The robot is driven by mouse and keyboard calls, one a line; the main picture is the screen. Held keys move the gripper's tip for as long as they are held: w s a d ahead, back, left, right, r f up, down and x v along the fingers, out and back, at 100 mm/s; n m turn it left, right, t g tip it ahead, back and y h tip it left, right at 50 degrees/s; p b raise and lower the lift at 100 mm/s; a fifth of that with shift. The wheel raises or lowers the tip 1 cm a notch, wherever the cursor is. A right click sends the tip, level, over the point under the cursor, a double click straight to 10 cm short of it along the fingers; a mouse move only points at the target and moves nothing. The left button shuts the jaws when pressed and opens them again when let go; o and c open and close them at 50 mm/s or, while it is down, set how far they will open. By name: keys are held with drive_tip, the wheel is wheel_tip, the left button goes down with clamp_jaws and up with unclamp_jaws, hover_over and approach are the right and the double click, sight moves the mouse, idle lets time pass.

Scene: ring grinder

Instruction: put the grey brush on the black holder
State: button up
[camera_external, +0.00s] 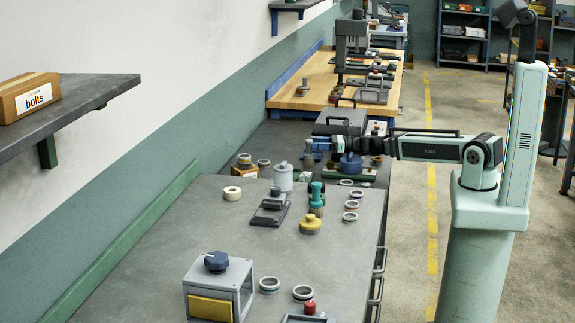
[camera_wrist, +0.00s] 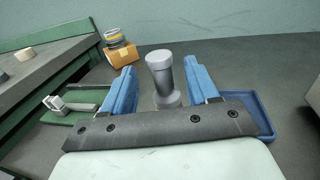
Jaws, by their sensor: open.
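A grey upright piece with a round cap and a wider foot, which looks like the grey brush (camera_wrist: 160,75), stands between my two blue fingers in the wrist view. My gripper (camera_wrist: 163,85) is open, with a finger on each side of it and gaps visible. In the external view my gripper (camera_external: 318,146) is low over the dark far bench, and the brush is too small there to make out surely. A dark stand (camera_external: 268,215) on the near bench may be the black holder; I cannot tell for sure.
Near-bench items include a grey canister (camera_external: 283,178), a teal-and-yellow tool (camera_external: 311,222) and a grey box (camera_external: 240,275).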

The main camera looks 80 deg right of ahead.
drive_tip(key=w, duration=0.2)
drive_tip(key=w+a, duration=0.1)
drive_tip(key=w, duration=0.2)
drive_tip(key=shift+w, duration=0.3)
clamp_jaws()
